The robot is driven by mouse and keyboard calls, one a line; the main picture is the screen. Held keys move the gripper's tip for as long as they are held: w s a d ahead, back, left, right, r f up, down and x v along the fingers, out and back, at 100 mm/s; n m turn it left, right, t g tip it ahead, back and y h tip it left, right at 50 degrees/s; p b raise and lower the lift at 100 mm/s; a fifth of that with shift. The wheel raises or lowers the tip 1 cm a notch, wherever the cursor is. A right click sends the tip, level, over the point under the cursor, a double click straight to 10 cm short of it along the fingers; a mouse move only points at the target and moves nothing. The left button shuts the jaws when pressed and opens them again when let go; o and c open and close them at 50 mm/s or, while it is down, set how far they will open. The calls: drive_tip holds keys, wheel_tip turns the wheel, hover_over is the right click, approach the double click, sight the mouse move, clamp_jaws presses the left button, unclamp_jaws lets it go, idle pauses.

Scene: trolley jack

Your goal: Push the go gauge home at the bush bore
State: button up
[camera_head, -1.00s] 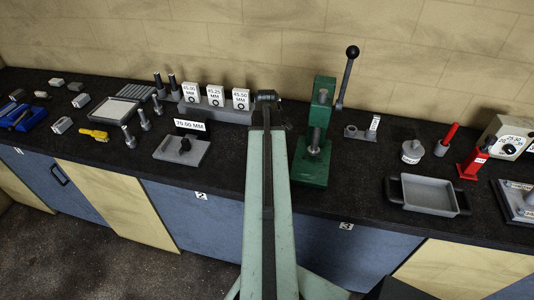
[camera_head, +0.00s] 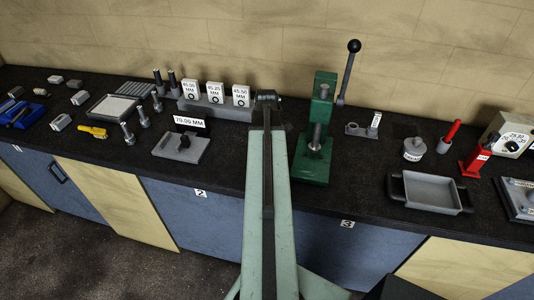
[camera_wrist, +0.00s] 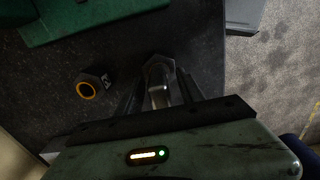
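In the wrist view my gripper (camera_wrist: 160,92) points down over the dark bench, with its two dark fingers apart on either side of a grey metal piece (camera_wrist: 158,72). This piece has a hexagonal outline and a pale, round part; I cannot tell whether it is the go gauge, the bush or both. Whether the fingers touch it is unclear. A small dark block with an orange ring (camera_wrist: 87,89) and a light mark sits to its left, apart from the fingers. In the head view my arm hides the fingertips and this spot.
A green lever press (camera_head: 315,150) stands just right of my arm; its base also shows in the wrist view (camera_wrist: 85,18). Left are a grey block with size cards (camera_head: 216,109) and a plate marked 70.00 MM (camera_head: 190,153). A grey tray (camera_head: 428,193) lies right.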

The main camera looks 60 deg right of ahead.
drive_tip(key=shift+r, duration=0.15)
wheel_tip(320, 180, up, 8)
drive_tip(key=p, duration=0.8)
drive_tip(key=shift+a, duration=0.1)
drive_tip(key=shift+f, duration=0.25)
